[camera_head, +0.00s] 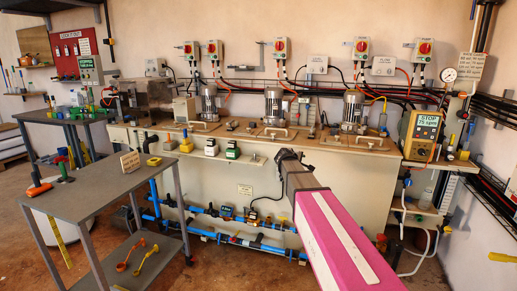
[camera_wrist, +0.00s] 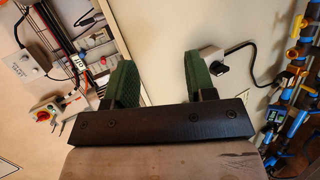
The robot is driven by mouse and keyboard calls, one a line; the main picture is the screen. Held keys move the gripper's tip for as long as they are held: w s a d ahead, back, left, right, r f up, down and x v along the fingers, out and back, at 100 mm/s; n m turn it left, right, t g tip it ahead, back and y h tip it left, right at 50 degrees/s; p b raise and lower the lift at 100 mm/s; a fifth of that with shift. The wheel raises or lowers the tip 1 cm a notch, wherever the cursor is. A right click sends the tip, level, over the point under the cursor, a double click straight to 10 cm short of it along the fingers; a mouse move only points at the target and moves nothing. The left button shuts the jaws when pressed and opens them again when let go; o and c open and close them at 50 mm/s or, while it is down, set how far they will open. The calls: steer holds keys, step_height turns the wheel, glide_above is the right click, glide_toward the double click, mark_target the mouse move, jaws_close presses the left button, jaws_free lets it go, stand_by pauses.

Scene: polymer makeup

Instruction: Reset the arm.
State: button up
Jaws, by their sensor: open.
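My gripper (camera_wrist: 158,70) shows in the wrist view with its two green finger pads wide apart and nothing between them. In the head view my pink and dark arm reaches from the lower right toward the front of the long bench (camera_head: 338,178). I cannot make out the finger pads in that view.
Blue pipes (camera_head: 225,238) run low along the bench front. A yellow control box (camera_head: 422,135) is at the right. Open floor lies between trolley and bench.

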steer(key=s+d+f+m+g+y, duration=0.25)
steer(key=s+f+m+g, duration=0.35)
steer(key=s+f, duration=1.1)
steer(key=s+a+f+m+g+y, duration=0.2)
steer(key=s+f, duration=0.1)
steer(key=s, duration=0.6)
steer(key=s+a+f+m+g+y, duration=0.1)
steer(key=s+f+m+g+y, duration=0.1)
steer(key=s, duration=0.7)
step_height(320, 180, down, 3)
steer(key=shift+s+a+r+m+g+y, duration=0.2)
steer(key=shift+s+a+m+g+y, duration=0.15)
steer(key=shift+m+y, duration=0.25)
